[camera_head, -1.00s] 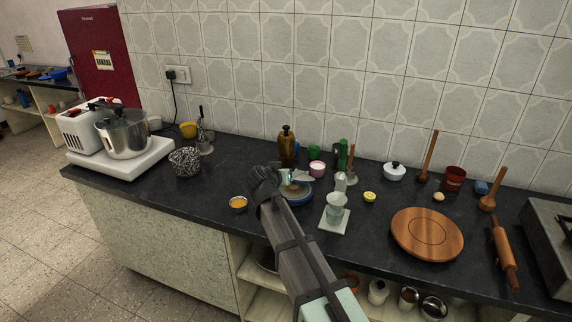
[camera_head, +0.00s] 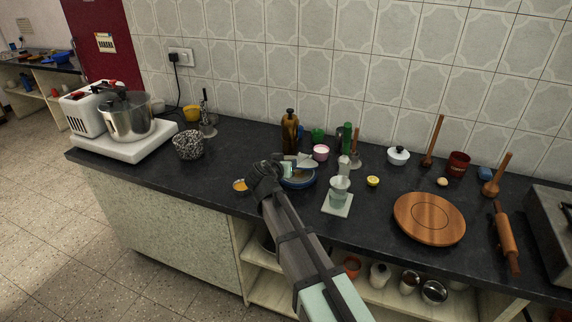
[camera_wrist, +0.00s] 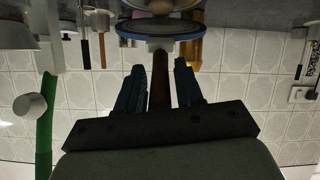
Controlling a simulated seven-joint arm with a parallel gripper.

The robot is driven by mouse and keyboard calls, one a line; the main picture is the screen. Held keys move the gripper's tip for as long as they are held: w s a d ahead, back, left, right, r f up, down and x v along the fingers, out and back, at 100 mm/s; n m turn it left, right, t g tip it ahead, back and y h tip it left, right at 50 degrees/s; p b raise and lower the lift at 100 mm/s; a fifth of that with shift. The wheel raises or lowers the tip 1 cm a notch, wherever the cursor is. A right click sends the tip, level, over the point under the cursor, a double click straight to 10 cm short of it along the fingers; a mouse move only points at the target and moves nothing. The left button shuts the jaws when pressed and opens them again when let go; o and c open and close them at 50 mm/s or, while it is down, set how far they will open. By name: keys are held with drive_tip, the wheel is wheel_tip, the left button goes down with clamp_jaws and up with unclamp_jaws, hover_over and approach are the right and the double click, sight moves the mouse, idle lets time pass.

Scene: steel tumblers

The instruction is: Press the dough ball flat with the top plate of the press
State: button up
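The press is a blue-rimmed round plate set (camera_head: 300,180) on the counter, partly hidden behind my gripper (camera_head: 268,172) in the head view. In the wrist view, which is upside down, its blue plate (camera_wrist: 160,32) sits beyond my fingers. A pale rounded thing (camera_wrist: 160,6), seemingly the dough ball, shows at the top edge against the plate, cut off by the frame. A brown handle (camera_wrist: 159,88) runs from the plate between my two fingers. My gripper (camera_wrist: 160,85) looks open, with a finger on each side of the handle and small gaps showing.
A round wooden board (camera_head: 429,218) lies farther right.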

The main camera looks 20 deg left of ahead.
drive_tip(key=shift+o, duration=0.6)
drive_tip(key=v, duration=1.3)
drive_tip(key=shift+s+r, duration=0.15)
drive_tip(key=shift+s, duration=0.2)
